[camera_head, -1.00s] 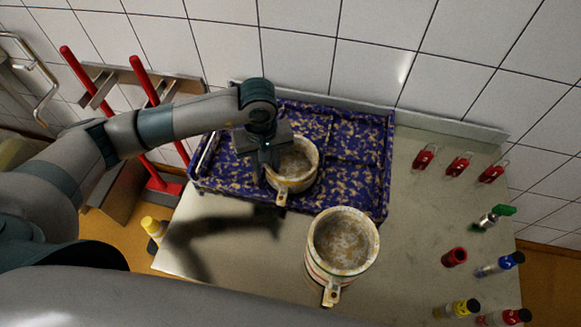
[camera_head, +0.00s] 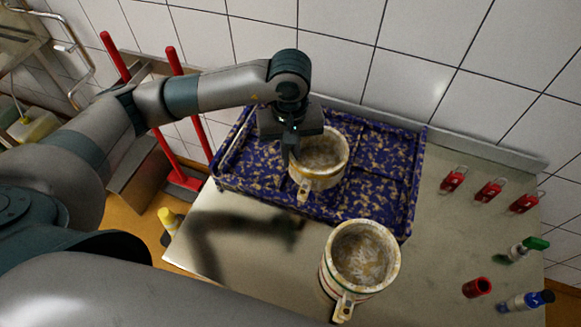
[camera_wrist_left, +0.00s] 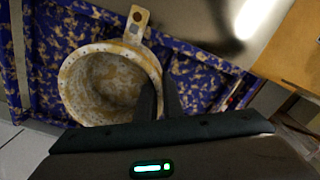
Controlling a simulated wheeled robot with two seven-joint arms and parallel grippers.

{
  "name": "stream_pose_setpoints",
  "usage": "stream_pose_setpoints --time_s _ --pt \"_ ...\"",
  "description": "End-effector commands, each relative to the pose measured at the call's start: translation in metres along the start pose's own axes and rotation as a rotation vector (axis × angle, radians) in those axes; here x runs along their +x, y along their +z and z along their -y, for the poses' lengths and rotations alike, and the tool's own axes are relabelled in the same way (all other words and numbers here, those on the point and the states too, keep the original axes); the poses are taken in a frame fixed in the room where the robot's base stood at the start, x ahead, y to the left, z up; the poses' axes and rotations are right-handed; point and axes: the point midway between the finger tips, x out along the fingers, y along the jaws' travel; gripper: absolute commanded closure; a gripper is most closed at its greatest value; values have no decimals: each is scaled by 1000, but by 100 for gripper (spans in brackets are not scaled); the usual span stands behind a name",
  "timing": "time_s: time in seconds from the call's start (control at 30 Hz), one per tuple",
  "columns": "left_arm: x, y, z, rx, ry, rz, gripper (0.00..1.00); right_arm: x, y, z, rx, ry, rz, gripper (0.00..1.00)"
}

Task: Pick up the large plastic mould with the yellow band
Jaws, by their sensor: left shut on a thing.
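A round, cream-coloured mould with brown stains and a handle tab (camera_head: 322,183) is over the blue speckled tray (camera_head: 398,232). My left gripper (camera_head: 293,155) is shut on its left wall. In the left wrist view the dark fingers (camera_wrist_left: 158,105) straddle the rim of this mould (camera_wrist_left: 70,95), its tab pointing up. Whether its base touches the tray is hidden. Its band colour is hard to make out. A second, similar mould (camera_head: 335,278) with thin reddish and greenish bands stands upright on the steel table in front of the tray. My right gripper is not in view.
The steel table (camera_head: 440,250) has free room right of the tray. Red clips (camera_head: 490,191), a red cap (camera_head: 477,288) and small bottles (camera_head: 525,300) lie along its right side. A tiled wall (camera_head: 420,90) rises behind. Red-handled tools (camera_head: 190,105) stand at the left.

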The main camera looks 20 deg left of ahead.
Motion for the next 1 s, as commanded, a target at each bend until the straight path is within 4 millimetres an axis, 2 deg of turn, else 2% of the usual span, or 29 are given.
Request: stream_pose_setpoints --time_s 0.1,0.33,1.0 --pt "-16 -1 -1 2 3 -4 100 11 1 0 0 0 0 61" --pt "-39 0 0 1 1 -2 100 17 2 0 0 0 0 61" --pt "-42 0 0 0 0 0 100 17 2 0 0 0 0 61"
